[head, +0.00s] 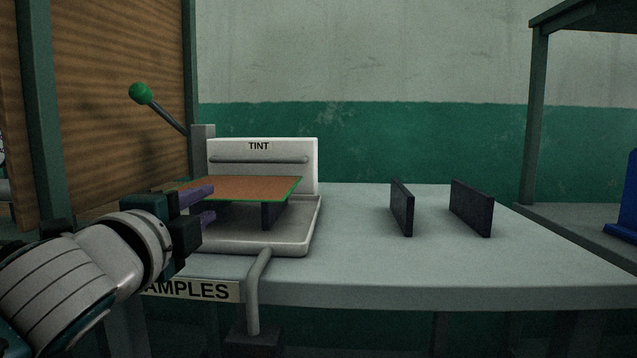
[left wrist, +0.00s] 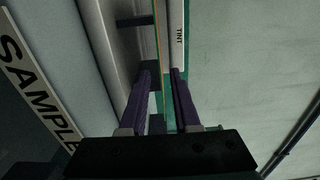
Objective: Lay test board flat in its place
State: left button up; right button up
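The test board (head: 245,187), brown with a green edge, lies about level above the grey tray of the TINT stand (head: 262,150). A dark upright support (head: 270,215) shows under its right part. The board shows edge-on as a thin strip in the left wrist view (left wrist: 159,40). My left gripper (head: 210,203) has purple fingers, one above the board's near left edge and one below it. The fingers stand apart with a gap to the board, in the left wrist view (left wrist: 162,73) as well. My right gripper is not in view.
Two dark upright plates (head: 402,208) (head: 471,208) stand apart on the grey table (head: 350,260) to the right. A green-knobbed lever (head: 140,93) rises behind the board at left. A SAMPLES sign (head: 195,290) is on the table's front edge. The table between stand and plates is clear.

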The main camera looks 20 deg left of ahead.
pick_arm(q)
jog(key=shift+p+v, duration=0.35)
jog(key=shift+v, duration=1.15)
jog(key=shift+o, duration=0.2)
jog(key=o, duration=0.5)
jog(key=v, duration=1)
jog(key=shift+w, duration=0.1)
